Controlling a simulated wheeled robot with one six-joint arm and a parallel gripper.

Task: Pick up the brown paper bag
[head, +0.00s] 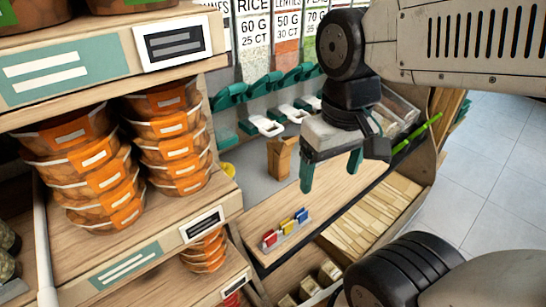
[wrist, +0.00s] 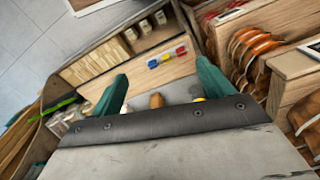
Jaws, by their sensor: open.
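The brown paper bag (head: 281,160) stands upright on the counter in the head view, left of my gripper (head: 331,170). My gripper is open and empty, with its two teal fingers pointing down, apart from the bag. In the wrist view, the open fingers of my gripper (wrist: 162,72) frame part of the counter. A small brown shape, likely the top of the bag (wrist: 156,100), shows between them, mostly hidden by the gripper body.
Shelves with stacked orange tubs (head: 176,140) stand at the left. A holder with red, yellow and blue pieces (head: 284,230) is at the counter's front. Dispensers with teal handles (head: 265,127) line the back. A bright green bar (head: 418,132) is at the right. Open floor lies beyond it.

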